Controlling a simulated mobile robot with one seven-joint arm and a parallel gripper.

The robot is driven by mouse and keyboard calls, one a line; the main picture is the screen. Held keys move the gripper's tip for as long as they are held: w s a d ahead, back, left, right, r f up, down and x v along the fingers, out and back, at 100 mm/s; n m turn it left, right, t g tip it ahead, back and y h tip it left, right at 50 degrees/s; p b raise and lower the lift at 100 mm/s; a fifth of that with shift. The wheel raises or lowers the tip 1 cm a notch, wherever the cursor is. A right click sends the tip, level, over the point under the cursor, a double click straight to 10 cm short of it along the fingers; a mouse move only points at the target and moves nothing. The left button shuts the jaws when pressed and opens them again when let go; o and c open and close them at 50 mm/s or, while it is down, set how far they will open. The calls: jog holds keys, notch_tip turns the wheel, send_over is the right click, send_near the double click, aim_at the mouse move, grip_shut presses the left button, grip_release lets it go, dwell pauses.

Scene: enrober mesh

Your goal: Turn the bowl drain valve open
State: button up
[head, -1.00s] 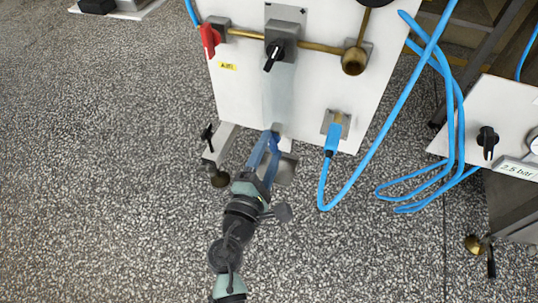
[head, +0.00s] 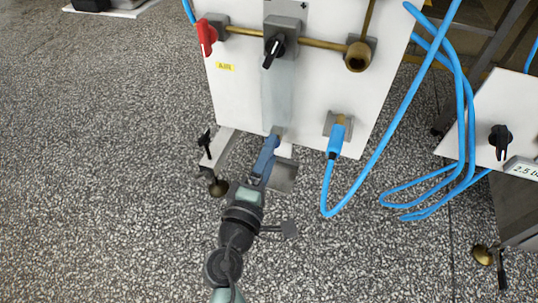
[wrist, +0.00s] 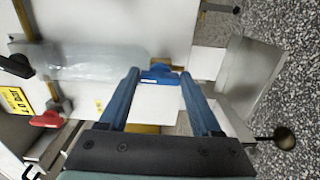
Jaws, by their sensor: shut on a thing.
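A small blue handle (wrist: 160,76) sits between my fingertips in the wrist view, in front of the white panel; I take it as the drain valve's handle. My gripper (head: 272,145) is shut on it at the lower edge of the panel. My gripper also shows in the wrist view (wrist: 160,82), with one blue finger on each side of the handle. In the head view my fingers hide the handle, and its angle is hard to read there. No bowl can be made out.
The white panel (head: 225,90) carries a red handle (head: 206,37), a black knob (head: 274,48) and a brass pipe (head: 320,45). A blue hose (head: 332,180) loops to the right of my gripper. A black lever (head: 204,143) stands at left.

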jog(key=o, duration=1.4)
jog(key=p+v, duration=0.3)
jog(key=v, duration=1)
